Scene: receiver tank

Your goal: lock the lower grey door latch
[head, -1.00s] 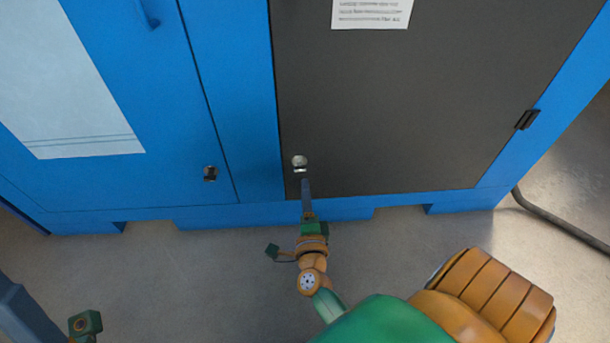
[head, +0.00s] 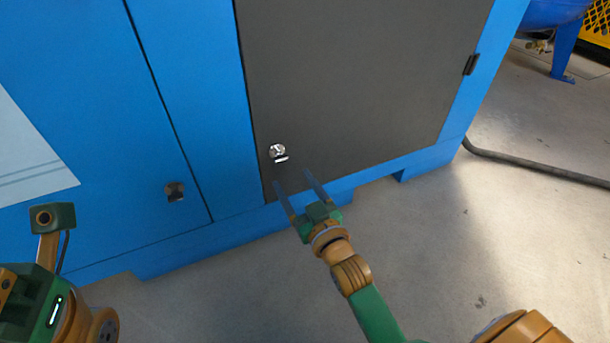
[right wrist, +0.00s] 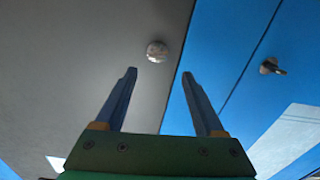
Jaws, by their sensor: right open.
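The lower grey door latch (head: 278,151) is a small silvery round knob near the lower left corner of the dark grey door (head: 350,80). A short bright bar shows just under it; I cannot tell its turn position. My right gripper (head: 292,178) is open and empty, its two blue fingers pointing at the door just below and right of the latch, apart from it. In the right wrist view, the latch (right wrist: 157,51) lies beyond the fingertips, between their lines. Part of my left arm shows at lower left in the head view, its fingers not visible.
A similar latch (head: 175,191) sits on the blue door to the left, and also shows in the right wrist view (right wrist: 270,66). A black hinge (head: 471,64) is on the grey door's right edge. A dark hose (head: 540,175) lies on the floor; the floor in front is clear.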

